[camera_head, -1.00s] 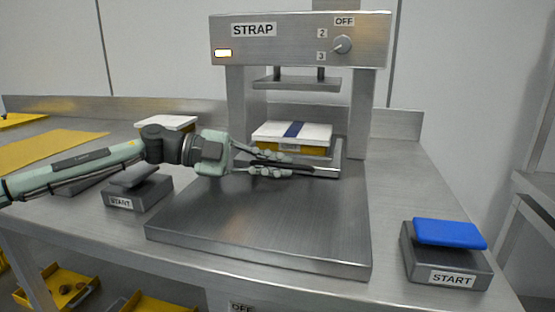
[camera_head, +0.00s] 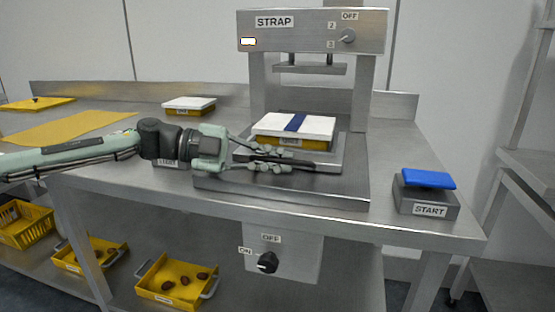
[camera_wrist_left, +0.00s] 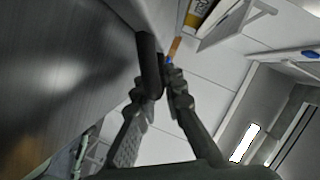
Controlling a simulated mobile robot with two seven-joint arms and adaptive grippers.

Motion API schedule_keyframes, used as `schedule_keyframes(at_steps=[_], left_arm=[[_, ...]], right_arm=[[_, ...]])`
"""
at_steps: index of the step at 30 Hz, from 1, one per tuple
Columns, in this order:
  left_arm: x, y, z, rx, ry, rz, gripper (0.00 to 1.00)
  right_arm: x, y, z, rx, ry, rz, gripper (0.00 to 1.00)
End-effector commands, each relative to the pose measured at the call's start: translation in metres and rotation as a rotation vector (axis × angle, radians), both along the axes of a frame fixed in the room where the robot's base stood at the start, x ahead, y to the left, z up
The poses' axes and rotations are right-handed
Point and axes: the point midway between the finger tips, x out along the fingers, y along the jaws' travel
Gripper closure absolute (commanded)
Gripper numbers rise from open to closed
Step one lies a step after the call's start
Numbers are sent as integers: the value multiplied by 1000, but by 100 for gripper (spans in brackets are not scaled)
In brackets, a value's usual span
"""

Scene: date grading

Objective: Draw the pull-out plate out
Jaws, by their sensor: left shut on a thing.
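The pull-out plate (camera_head: 327,169) is a grey metal slab at the foot of the strapping press (camera_head: 312,32). A yellow box with a white lid (camera_head: 318,125) and a blue band across it sits on the plate. My left gripper (camera_head: 286,160) comes in from the left and is shut on the dark handle bar (camera_head: 262,158) at the plate's front. In the left wrist view, the fingers (camera_wrist_left: 163,72) close around the dark bar (camera_wrist_left: 150,60). The fingers hide part of the handle. My right gripper is not in view.
The press's flat base (camera_head: 340,200) lies under the plate. A START block with a blue pad (camera_head: 428,179) stands to the right. Another white-lidded box (camera_head: 189,103) stands behind my arm. A knob panel (camera_head: 290,258) and yellow trays (camera_head: 172,281) are below the bench.

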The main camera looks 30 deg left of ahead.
Motion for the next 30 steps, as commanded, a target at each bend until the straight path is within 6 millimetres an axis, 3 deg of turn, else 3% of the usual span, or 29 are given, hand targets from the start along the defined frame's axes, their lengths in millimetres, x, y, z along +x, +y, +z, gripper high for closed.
schedule_keyframes(at_steps=[10, 11, 13, 23, 30], left_arm=[[0, 0, 1, 0, -1, 0, 100], [0, 0, 1, 0, -1, 0, 89], [0, 0, 1, 0, -1, 0, 81], [-1, 1, 0, 2, 0, 0, 81], [-10, 16, 2, 7, 6, 0, 81]], right_arm=[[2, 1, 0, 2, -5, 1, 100], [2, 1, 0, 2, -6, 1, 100], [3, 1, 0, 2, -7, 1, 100], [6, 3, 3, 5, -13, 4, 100], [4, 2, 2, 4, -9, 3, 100]])
